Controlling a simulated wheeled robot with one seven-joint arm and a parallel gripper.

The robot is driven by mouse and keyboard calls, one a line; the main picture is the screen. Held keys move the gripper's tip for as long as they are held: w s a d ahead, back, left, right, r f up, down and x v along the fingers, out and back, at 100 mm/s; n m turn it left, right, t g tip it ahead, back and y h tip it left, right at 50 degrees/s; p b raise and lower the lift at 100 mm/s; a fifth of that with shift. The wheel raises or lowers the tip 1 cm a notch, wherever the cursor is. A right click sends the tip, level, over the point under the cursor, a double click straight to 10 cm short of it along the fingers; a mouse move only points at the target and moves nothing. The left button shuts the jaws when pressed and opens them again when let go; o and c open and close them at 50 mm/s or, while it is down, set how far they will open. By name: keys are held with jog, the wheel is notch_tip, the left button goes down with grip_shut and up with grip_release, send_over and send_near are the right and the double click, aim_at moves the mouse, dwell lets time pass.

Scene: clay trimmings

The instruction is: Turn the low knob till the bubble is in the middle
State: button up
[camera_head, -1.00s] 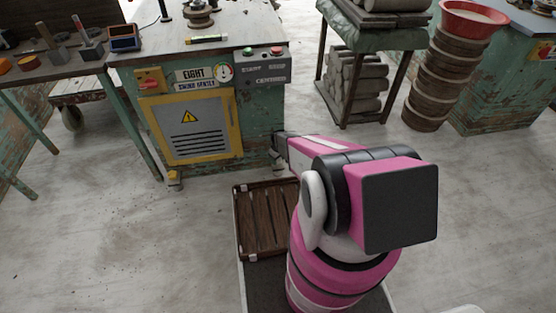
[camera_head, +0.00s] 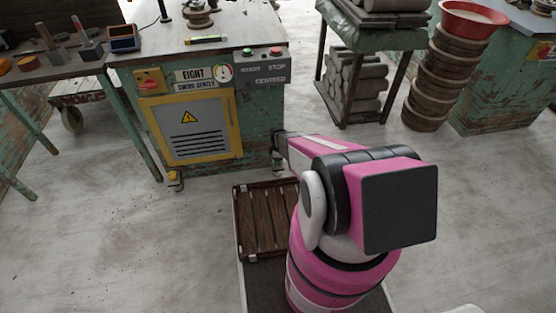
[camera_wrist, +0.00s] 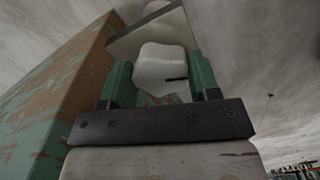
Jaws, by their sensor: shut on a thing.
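The low knob (camera_wrist: 162,66) is a pale, rounded block with a short dark mark, seen in the wrist view between two green fingers. My gripper (camera_wrist: 161,78) is shut on it, one finger on each side. In the head view my gripper (camera_head: 279,150) is low at the right front corner of the green cabinet (camera_head: 262,118), and the knob there is mostly hidden. A small yellow and dark bar (camera_head: 206,39), perhaps the level, lies on the cabinet top; its bubble is too small to make out.
A yellow-framed door (camera_head: 190,128) and a button box (camera_head: 262,66) are on the cabinet front. A wooden slatted board (camera_head: 262,222) lies beside my arm. A rack of clay rolls (camera_head: 357,85) and a stack of round pieces (camera_head: 437,80) stand at right. Floor at left is open.

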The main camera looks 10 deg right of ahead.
jog(key=shift+n, duration=0.5)
jog(key=o, duration=0.9)
jog(key=shift+r, duration=0.1)
notch_tip(320, 180, up, 11)
jog(key=shift+f, duration=0.15)
dwell(0.4)
